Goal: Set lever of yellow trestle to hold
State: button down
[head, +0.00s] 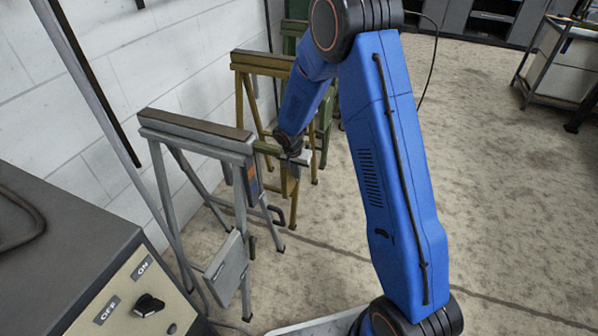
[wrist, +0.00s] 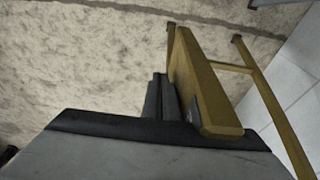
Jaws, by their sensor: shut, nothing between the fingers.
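The yellow trestle (head: 262,62) stands by the wall behind a grey trestle, partly hidden by my arm. My gripper (head: 300,158) is low at its front, beside a short yellow bar-like part (head: 268,149). In the wrist view my gripper (wrist: 157,98) is shut and empty. A thick yellow board-like part (wrist: 203,80) runs close along the right of the fingers; I cannot tell whether they touch. A dark piece (wrist: 193,109) sits on its near end. Thin yellow legs (wrist: 262,85) show further right. I cannot clearly make out the lever or its setting.
The grey trestle (head: 195,130) stands nearer, with a hanging grey plate (head: 228,262). A green trestle (head: 294,28) is behind the yellow one. A control box (head: 125,290) is at lower left. The floor (head: 500,170) at right is clear, with a cart (head: 560,60) beyond.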

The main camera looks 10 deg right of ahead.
jog(key=s+a+r, duration=0.1)
jog(key=s+a, duration=0.3)
jog(key=s, duration=0.2)
jog(key=shift+a, duration=0.15)
jog(key=shift+r, duration=0.15)
